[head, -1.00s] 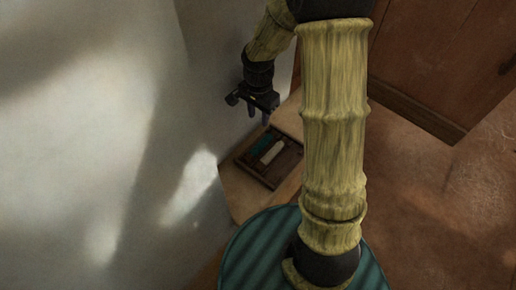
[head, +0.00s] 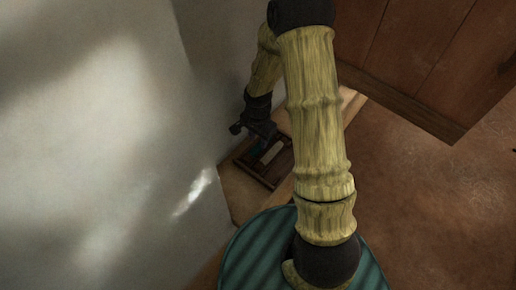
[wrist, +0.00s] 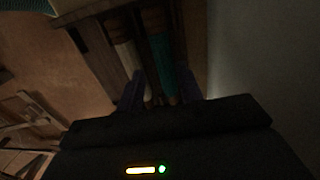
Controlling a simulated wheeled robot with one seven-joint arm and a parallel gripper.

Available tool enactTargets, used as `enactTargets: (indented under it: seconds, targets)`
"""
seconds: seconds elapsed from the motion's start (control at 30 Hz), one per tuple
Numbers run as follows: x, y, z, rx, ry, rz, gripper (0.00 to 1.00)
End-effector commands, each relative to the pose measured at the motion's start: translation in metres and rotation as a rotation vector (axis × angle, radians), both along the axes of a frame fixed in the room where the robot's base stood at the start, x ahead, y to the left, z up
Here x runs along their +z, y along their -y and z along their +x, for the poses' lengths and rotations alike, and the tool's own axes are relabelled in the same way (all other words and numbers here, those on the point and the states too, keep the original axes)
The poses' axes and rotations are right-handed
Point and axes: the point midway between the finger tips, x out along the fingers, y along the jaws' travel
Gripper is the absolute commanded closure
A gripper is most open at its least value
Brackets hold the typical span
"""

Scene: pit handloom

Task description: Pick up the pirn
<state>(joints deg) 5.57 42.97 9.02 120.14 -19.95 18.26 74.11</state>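A dark wooden tray (head: 281,171) sits on a light wooden surface by the wall; its rim also shows in the wrist view (wrist: 98,42). In it lie a teal pirn (wrist: 161,58) and a cream pirn (wrist: 127,58), side by side. In the head view the teal pirn (head: 254,150) and the cream pirn (head: 271,153) are partly hidden by my gripper. My gripper (wrist: 160,92) is open over the tray. Its two fingers stand apart, with the teal pirn between them in the wrist view. Whether they reach down beside it, I cannot tell.
A pale wall (head: 110,130) rises close to the left of the tray and my gripper. A brown wooden panel (head: 425,55) stands at the upper right. The reddish floor (head: 430,200) on the right is clear.

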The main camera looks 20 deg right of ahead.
Motion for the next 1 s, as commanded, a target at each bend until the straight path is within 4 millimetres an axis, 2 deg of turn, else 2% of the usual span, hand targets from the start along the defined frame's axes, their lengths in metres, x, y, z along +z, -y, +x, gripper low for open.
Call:
enactTargets:
  seconds: [0.23,0.5,0.6,1.0]
  targets:
    - [-0.007,-0.001,0.001,0.003,-0.001,0.0,0.64]
    - [-0.043,0.0,0.004,0.003,-0.003,-0.001,0.64]
    - [-0.05,0.0,0.004,0.002,-0.002,-0.001,0.64]
    - [-0.052,0.001,0.005,0.001,0.0,0.0,0.64]
